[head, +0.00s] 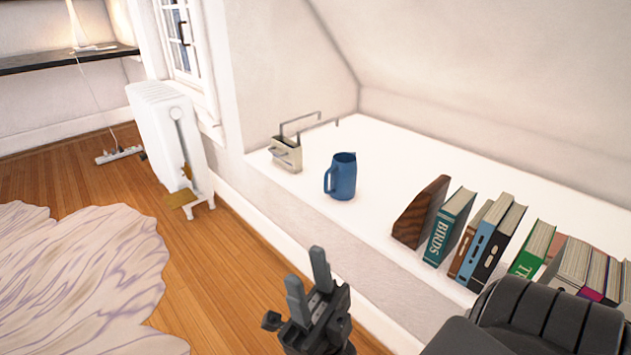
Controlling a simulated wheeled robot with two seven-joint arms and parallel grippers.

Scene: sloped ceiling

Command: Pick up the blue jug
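The blue jug (343,177) stands upright on the white ledge (392,160), with its handle on the left side and its top open. My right gripper (308,270) is in front of the ledge and below the jug in the picture, clear of it. Its two grey fingers point up with a gap between them, and nothing shows between them. My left gripper is not in view.
A small cream box with a metal handle (287,155) stands left of the jug. A wooden bookend (421,212) and a row of books (451,227) stand to the right. The sloped ceiling (480,70) closes over the ledge's back. A white radiator (160,130) stands at left.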

